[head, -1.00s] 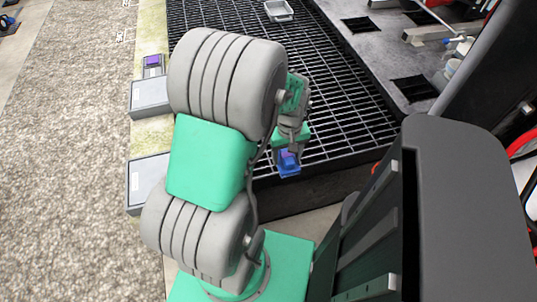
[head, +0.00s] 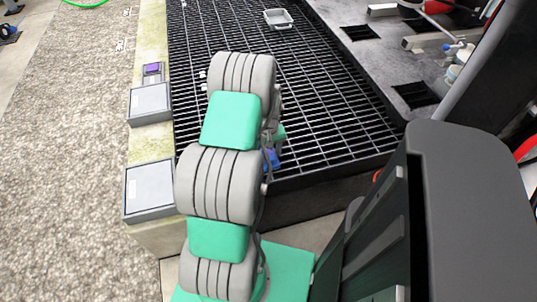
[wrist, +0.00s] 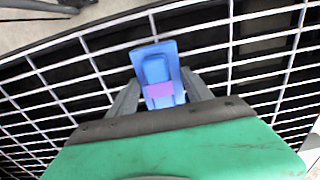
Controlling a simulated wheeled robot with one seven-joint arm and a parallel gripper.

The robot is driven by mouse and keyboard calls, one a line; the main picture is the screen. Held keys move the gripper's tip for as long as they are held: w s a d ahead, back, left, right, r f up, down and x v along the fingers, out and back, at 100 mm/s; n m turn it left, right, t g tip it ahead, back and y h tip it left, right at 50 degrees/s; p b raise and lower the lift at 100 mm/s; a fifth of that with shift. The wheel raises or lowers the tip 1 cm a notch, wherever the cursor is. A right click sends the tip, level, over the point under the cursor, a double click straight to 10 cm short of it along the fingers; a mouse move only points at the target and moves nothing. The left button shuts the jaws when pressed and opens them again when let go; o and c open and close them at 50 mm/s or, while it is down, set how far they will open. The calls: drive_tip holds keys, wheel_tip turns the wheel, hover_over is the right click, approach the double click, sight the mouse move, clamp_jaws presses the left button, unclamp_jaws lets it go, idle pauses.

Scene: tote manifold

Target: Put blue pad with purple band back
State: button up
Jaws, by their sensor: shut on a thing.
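The blue pad (wrist: 151,54) shows in the wrist view between my two fingers, with its purple band (wrist: 160,90) facing the camera. My gripper (wrist: 160,95) is shut on it and holds it over the black grating. In the head view the blue pad (head: 272,160) is a small patch beside my arm, above the front part of the grating; my arm hides most of the gripper there. A small grey holder with a purple top (head: 152,69) sits on the pale ledge at left.
Two grey boxes with lids, one farther (head: 149,103) and one nearer (head: 148,188), sit on the pale ledge (head: 150,140). A grey tray (head: 278,18) lies on the far grating (head: 330,100). A dark bench with square openings (head: 385,55) stands at right.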

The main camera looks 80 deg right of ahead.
sight(268, 152)
drive_tip(key=o, duration=1.3)
drive_tip(key=shift+a, duration=0.1)
wheel_tip(268, 152, up, 12)
drive_tip(key=p, duration=0.1)
drive_tip(key=w+a+r+n, duration=0.3)
drive_tip(key=w+a+r, duration=0.2)
drive_tip(key=w+a, duration=0.6)
drive_tip(key=w+a+r+n, duration=0.3)
drive_tip(key=w+a+r, duration=0.4)
drive_tip(key=w, duration=0.5)
drive_tip(key=a+r+n+t, duration=0.2)
drive_tip(key=a+n, duration=0.4)
drive_tip(key=a, duration=2.3)
drive_tip(key=shift+s+a+r, duration=0.15)
drive_tip(key=shift+s+r, duration=0.1)
drive_tip(key=shift+r, duration=0.25)
